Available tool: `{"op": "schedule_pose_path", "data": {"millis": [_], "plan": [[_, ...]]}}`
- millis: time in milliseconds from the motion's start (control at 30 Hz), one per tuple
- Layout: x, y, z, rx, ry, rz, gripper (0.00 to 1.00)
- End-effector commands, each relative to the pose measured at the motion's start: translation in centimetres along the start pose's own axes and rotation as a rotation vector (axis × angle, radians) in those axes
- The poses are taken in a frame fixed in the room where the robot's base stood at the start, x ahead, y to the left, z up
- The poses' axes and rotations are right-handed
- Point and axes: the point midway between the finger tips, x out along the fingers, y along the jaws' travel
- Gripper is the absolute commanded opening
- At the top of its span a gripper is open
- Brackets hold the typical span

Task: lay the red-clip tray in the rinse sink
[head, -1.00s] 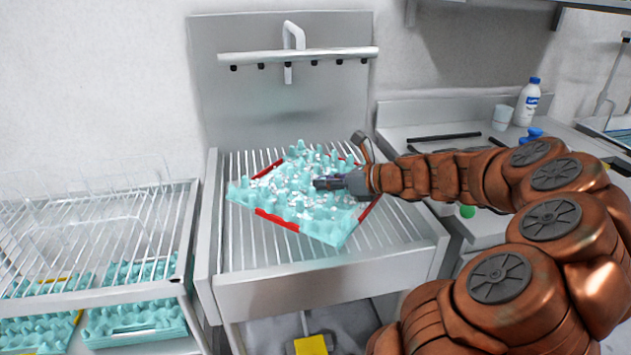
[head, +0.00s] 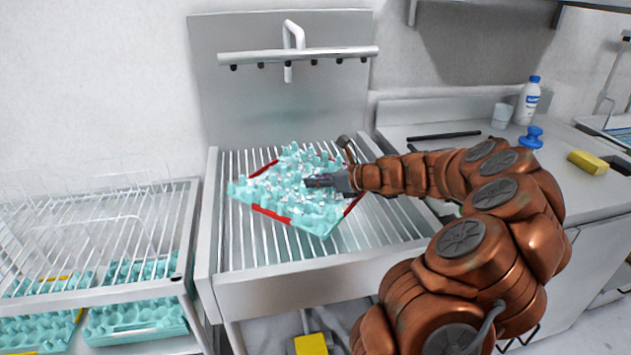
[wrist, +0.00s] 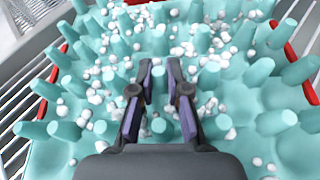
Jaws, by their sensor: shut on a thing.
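The red-clip tray (head: 318,228) is teal, with upright pegs, red clips along its edges and many small white bits scattered over it. It is over the slatted rinse sink (head: 390,232), slightly turned, and looks roughly level. I cannot tell whether it rests on the slats or hangs just above them. My gripper (head: 314,182) reaches in from the right and is shut on the tray near its middle. In the wrist view my gripper (wrist: 160,72) has its two fingers among the pegs, with one peg between them; the tray (wrist: 70,155) fills most of that view.
A faucet bar (head: 300,55) spans the back of the sink. A wire rack (head: 95,298) with teal trays below stands at left. The right counter holds a cup (head: 501,116), a white bottle (head: 528,100), a blue item (head: 531,138) and a yellow block (head: 588,162).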

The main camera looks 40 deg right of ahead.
Motion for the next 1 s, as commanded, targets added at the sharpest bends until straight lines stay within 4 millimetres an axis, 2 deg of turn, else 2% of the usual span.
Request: {"op": "schedule_pose_path", "data": {"millis": [233,267,500,833,1000], "plan": [[0.0,0.0,0.0,0.000,0.000,0.000,0.00],[0.0,0.0,-0.1,0.000,0.000,0.000,0.16],[0.0,0.0,-0.1,0.000,0.000,0.000,0.40],[-0.1,0.0,0.1,-0.001,0.001,0.000,0.40],[-1.4,-0.1,0.0,-0.001,0.001,-0.001,0.40]]}}
